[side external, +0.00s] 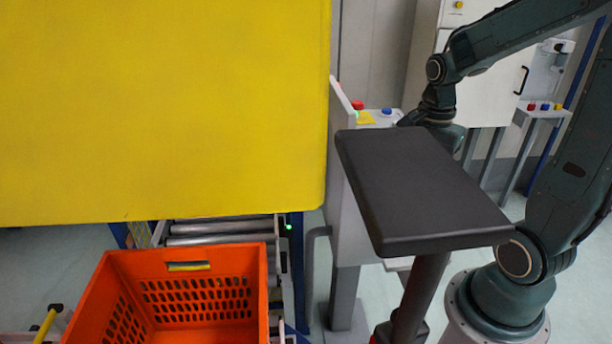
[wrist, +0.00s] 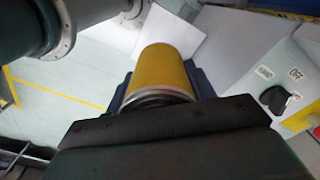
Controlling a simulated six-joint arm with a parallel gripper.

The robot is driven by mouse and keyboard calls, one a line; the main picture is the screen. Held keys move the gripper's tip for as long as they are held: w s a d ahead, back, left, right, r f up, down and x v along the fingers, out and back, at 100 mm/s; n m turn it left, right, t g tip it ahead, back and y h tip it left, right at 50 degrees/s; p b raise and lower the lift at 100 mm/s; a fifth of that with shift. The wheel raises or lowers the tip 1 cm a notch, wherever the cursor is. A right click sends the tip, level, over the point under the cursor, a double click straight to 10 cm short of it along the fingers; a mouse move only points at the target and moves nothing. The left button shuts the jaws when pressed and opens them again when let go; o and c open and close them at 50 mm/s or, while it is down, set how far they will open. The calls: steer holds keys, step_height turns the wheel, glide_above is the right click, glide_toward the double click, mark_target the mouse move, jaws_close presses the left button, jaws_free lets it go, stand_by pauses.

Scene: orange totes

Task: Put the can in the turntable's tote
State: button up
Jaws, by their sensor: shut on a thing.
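A yellow can (wrist: 166,72) with a silver rim and dark end sits between the jaws of my gripper (wrist: 160,84) in the wrist view. My gripper is shut on it. In the side external view the can and jaws do not show; the wrist of my arm goes down behind a black panel. An orange tote (side external: 195,266) with slotted walls stands at the lower left of the side external view, well left of my arm. Its visible inside looks empty, but its near part is cut off by the frame. Whether it sits on the turntable cannot be told.
A large yellow panel (side external: 160,110) fills the upper left. Conveyor rollers (side external: 220,229) lie behind the tote. The black panel (side external: 420,185) on a post stands in front of my arm.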

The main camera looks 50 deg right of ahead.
steer(key=shift+w+f, duration=0.1)
steer(key=shift+w, duration=0.45)
steer(key=w+a+f+n, duration=0.45)
steer(key=w+a, duration=0.25)
steer(key=w, duration=0.4)
steer(key=w+a+f+n, duration=0.45)
steer(key=w+a, duration=0.25)
steer(key=w, duration=0.4)
steer(key=w+a+f+m, duration=0.1)
steer(key=w+a+f, duration=0.1)
steer(key=a+f, duration=1.8)
steer(key=shift+w+a, duration=0.2)
steer(key=shift+a, duration=0.95)
step_height(320, 180, down, 16)
steer(key=shift+f, duration=0.1)
